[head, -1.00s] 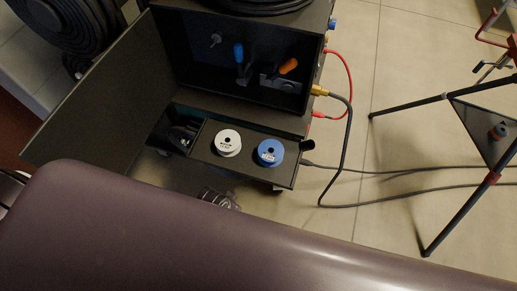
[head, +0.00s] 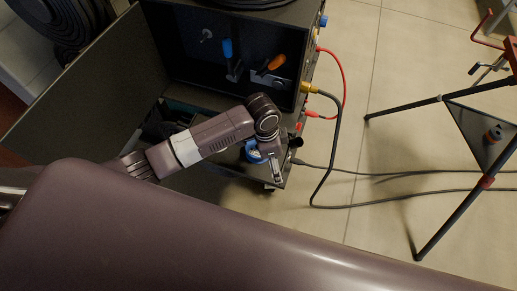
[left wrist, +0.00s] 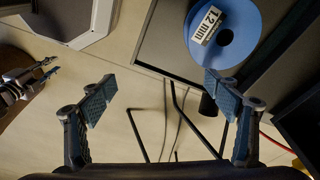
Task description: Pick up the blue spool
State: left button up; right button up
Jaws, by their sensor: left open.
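The blue spool (left wrist: 247,22) shows at the top right of the left wrist view, with a white "1.2 mm" label and a dark centre hole. In the head view the blue spool (head: 251,153) is mostly hidden behind my left arm. It sits on the cabinet's low front shelf (head: 228,165). My left gripper (left wrist: 161,88) is open and empty, its fingers wide apart. The spool lies past the right finger's tip, outside the middle of the gap. In the head view my left gripper (head: 277,170) is over the shelf's right end, beside the spool.
The cabinet's open door (head: 85,85) stands at left. Orange (head: 276,62) and blue (head: 227,48) handled tools are inside. A red cable (head: 342,75) and black cables run off its right side. A tripod stand (head: 480,140) is at right. A gripper-like part, probably my right gripper (left wrist: 45,73), shows at left.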

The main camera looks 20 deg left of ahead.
pick_arm(q)
notch_tip(320, 180, up, 2)
jog(key=r+m+y, duration=0.1)
jog(key=y, duration=0.1)
send_over(252, 153)
jog(key=w+d, duration=0.2)
jog(key=w, duration=0.1)
jog(key=f+b, duration=0.3)
jog(key=shift+w+a+g, duration=0.1)
jog(key=shift+a+g, duration=0.1)
jog(key=shift+g, duration=0.1)
jog(key=f+b, duration=0.5)
jog(key=b, duration=0.1)
jog(key=shift+a+f+b, duration=0.1)
jog(key=shift+a+b, duration=0.1)
jog(key=shift+b, duration=0.2)
pick_arm(e)
notch_tip(252, 153, down, 10)
jog(key=shift+d+r, duration=0.1)
jog(key=shift+r, duration=0.05)
pick_arm(q)
jog(key=shift+c, duration=0.4)
jog(key=c, duration=1.5)
jog(key=shift+c, duration=0.5)
pick_arm(e)
jog(key=shift+d, duration=0.2)
